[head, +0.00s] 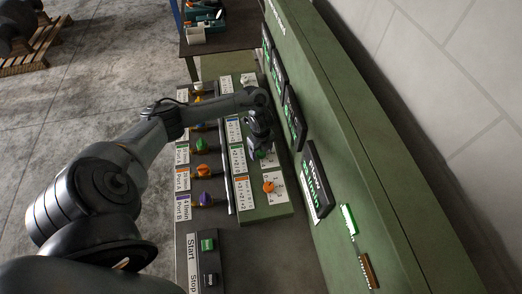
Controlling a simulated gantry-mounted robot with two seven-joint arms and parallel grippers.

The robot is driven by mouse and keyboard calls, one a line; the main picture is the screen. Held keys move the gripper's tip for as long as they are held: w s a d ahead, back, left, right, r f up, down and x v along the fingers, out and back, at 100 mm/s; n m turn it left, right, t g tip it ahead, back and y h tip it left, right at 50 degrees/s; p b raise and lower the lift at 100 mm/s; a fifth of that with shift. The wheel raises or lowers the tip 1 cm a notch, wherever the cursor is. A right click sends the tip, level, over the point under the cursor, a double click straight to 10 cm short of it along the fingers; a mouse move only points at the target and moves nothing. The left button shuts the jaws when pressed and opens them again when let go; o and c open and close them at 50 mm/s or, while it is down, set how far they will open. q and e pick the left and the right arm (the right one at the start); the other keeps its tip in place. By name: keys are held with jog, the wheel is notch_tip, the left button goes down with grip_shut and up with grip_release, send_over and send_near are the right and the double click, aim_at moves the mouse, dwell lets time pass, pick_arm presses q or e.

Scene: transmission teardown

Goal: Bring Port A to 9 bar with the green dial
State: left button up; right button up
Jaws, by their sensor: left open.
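My left gripper (261,150) points down at the raised green panel, its arm coming in from the left. It is open, with a green dial (263,154) at its fingertips. The gripper hides most of this dial, and I cannot tell whether the fingers touch it. Another green knob (202,144) is in the left row of controls. Black displays (293,121) line the upright green panel, too small to read a pressure. My right gripper is not in view.
An orange dial (268,187) is just below the gripper in the picture. A purple knob (204,199), a green Start button (208,245) and a black Stop button (211,280) are on the console. A flow display (317,182) is on the upright panel, close right of the gripper.

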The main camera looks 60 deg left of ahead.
pick_arm(q)
jog(key=c, duration=1.1)
jog(key=shift+o, duration=0.2)
jog(key=shift+m, duration=0.3)
jog(key=m+b, duration=0.2)
jog(key=m, duration=0.2)
jog(key=shift+m+b, duration=0.9)
jog(key=shift+m, duration=1.1)
jog(key=o, duration=1.1)
jog(key=shift+c, duration=0.2)
